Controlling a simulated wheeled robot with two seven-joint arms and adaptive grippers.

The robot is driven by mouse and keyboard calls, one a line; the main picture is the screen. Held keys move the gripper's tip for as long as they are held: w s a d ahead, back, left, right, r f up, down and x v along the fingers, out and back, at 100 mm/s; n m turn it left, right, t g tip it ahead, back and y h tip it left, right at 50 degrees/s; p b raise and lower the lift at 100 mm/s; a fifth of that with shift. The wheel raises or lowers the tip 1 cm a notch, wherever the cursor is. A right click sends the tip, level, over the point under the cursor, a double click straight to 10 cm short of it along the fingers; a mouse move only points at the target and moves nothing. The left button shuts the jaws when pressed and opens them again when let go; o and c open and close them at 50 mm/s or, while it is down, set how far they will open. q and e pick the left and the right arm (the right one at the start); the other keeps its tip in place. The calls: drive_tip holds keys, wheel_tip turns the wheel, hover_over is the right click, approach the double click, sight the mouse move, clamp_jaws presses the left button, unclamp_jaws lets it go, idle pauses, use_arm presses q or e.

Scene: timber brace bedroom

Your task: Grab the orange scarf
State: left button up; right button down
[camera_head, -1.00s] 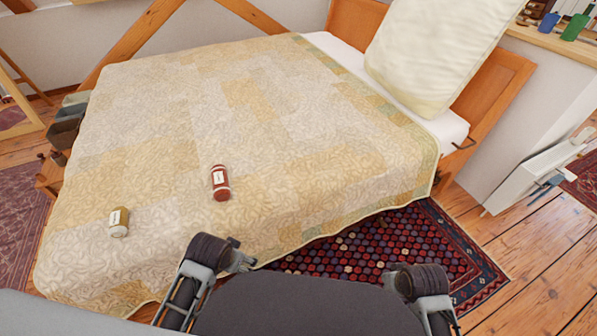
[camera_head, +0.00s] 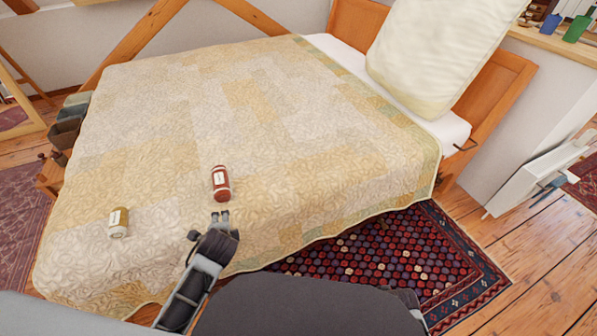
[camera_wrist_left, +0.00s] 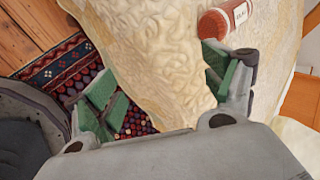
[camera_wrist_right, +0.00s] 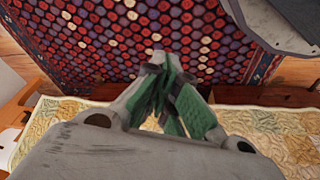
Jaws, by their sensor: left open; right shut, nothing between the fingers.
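I see no orange scarf in any view. A red bottle with a white label (camera_head: 220,184) lies on the bed near its front edge. A small yellow-brown jar with a pale label (camera_head: 119,222) is on the quilt to its left. My left gripper (camera_head: 220,216) is open and empty, just on the near side of the red bottle. In the left wrist view the red bottle (camera_wrist_left: 224,19) is beyond the fingers of that gripper (camera_wrist_left: 160,85), not between them. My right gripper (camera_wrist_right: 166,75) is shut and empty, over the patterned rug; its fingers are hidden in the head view.
The bed's quilt (camera_head: 250,100) is otherwise largely clear, with a big cream pillow (camera_head: 435,50) at the head. A dark red rug (camera_head: 400,250) lies beside the bed. Bottles stand on a ledge (camera_head: 552,38) at top right. Dark boxes (camera_head: 66,132) are at the left.

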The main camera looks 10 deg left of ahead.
use_arm(q)
drive_tip(key=w+a+m+t+y, duration=0.2)
drive_tip(key=w+a+m+t, duration=0.2)
drive_tip(key=w+m, duration=0.6)
drive_tip(key=m+t, duration=0.1)
drive_tip(key=m, duration=0.6)
use_arm(e)
drive_tip(key=s+d+f, duration=0.2)
drive_tip(key=s+f, duration=0.4)
drive_tip(key=f, duration=0.5)
drive_tip(key=s+d+f, duration=0.2)
drive_tip(key=s+f, duration=0.4)
drive_tip(key=f, duration=0.5)
use_arm(q)
drive_tip(key=shift+r, duration=0.1)
use_arm(e)
drive_tip(key=shift+d, duration=0.1)
use_arm(q)
drive_tip(key=shift+w+a, duration=0.1)
